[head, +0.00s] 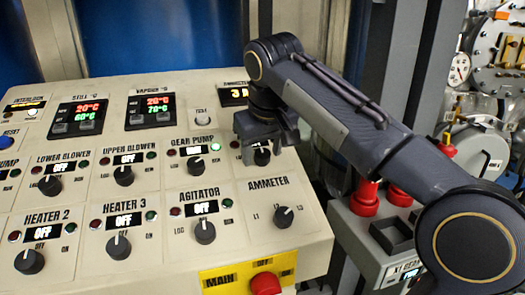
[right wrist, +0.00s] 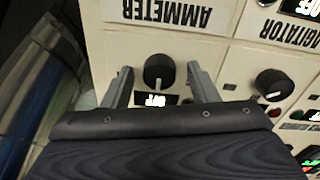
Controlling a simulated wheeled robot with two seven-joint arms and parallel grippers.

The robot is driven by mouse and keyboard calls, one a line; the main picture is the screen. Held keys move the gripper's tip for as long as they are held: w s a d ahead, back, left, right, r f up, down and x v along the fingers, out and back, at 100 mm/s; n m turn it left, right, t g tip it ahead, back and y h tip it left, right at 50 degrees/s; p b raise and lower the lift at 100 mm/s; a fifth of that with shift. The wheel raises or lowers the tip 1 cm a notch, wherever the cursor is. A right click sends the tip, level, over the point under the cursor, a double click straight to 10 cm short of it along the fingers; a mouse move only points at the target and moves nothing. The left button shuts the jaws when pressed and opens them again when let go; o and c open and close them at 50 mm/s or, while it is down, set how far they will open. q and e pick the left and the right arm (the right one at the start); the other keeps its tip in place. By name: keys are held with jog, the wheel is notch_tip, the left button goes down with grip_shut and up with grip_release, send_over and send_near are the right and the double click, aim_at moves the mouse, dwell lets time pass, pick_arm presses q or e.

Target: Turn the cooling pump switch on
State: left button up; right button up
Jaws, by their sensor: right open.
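A black rotary knob (head: 262,157) sits on the sloped control panel, right of the gear pump knob and above the ammeter label. Its own name label is hidden behind my right gripper (head: 261,150), so I cannot read it as the cooling pump. In the right wrist view the same knob (right wrist: 158,68) stands between the two fingers of my open right gripper (right wrist: 159,74), with a gap on each side. A display (right wrist: 157,99) beside it, partly covered by the gripper, reads OFF. The knob's white mark faces that display. My left gripper is not in view.
The gear pump knob (head: 195,167) is close on the left. The agitator knob (head: 205,232) and ammeter knob (head: 284,217) are below. A red main button (head: 265,284) sits at the front edge. Red-capped parts (head: 365,198) stand right of the panel, behind my arm.

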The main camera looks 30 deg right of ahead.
jog(key=shift+c, duration=0.4)
jog(key=c, duration=0.9)
jog(key=shift+r+m, duration=0.1)
jog(key=shift+m, duration=0.2)
jog(key=shift+m+p, duration=0.45)
jog(key=shift+m, duration=0.15)
jog(key=m+p, duration=0.1)
jog(key=m, duration=0.2)
jog(key=m+p, duration=0.1)
jog(key=m, duration=0.2)
jog(key=shift+m, duration=0.4)
jog(key=shift+d+m, duration=0.1)
jog(key=shift+m, duration=1.5)
jog(key=shift+p, duration=0.3)
